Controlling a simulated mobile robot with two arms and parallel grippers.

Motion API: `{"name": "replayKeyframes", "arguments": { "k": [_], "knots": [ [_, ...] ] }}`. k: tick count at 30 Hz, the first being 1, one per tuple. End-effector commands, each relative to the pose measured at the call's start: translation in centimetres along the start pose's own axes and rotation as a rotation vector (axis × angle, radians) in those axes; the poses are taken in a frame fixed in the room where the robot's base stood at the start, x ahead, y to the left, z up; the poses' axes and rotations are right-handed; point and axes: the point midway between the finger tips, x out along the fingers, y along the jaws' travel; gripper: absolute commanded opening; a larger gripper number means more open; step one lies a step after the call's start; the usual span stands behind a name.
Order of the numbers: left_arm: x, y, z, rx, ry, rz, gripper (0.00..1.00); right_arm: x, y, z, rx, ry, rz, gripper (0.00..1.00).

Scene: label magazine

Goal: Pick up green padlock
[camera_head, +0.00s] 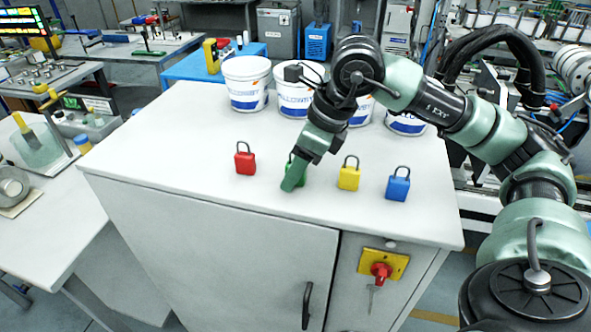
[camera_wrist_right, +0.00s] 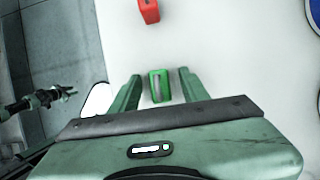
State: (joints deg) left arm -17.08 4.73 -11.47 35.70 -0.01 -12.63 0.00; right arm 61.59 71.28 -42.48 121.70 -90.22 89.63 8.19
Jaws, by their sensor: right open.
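The green padlock (camera_wrist_right: 165,88) is between the two open fingers of my right gripper (camera_wrist_right: 160,88) in the right wrist view, with space on both sides of it. In the head view my right gripper (camera_head: 291,180) hides most of the green padlock (camera_head: 301,170), which stands on the white cabinet top. The fingers are down close to the surface around the padlock.
A red padlock (camera_head: 245,159) stands to the left, a yellow padlock (camera_head: 349,174) and a blue padlock (camera_head: 397,185) to the right. Several white buckets (camera_head: 246,90) line the back of the white cabinet (camera_head: 200,190). The front strip of the top is clear.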

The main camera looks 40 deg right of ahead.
Motion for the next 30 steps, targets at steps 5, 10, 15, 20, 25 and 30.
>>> {"name": "replayKeyframes", "arguments": {
  "k": [5,10,15,20,25,30],
  "knots": [
    [0.0,0.2,-0.2,-0.002,0.003,0.003,0.36,0.0,0.0,0.0,0.0,0.0,0.0,0.07],
    [0.0,0.3,-0.1,-0.002,0.002,0.004,0.36,-0.1,0.0,0.0,0.0,-0.001,0.0,0.0],
    [0.0,0.3,0.0,-0.002,0.0,0.004,0.36,-0.1,0.0,0.0,0.0,-0.001,0.0,0.0],
    [0.1,0.4,0.2,-0.002,-0.003,0.004,0.36,-0.8,0.0,0.4,0.001,-0.002,0.0,0.0],
    [0.5,0.4,0.3,-0.002,-0.004,0.004,0.36,-3.1,0.0,1.4,-0.002,-0.008,-0.001,0.0],
    [0.9,0.4,0.4,-0.002,-0.004,0.004,0.36,-8.0,0.0,3.6,-0.003,-0.012,-0.002,0.0]
  ]
}}
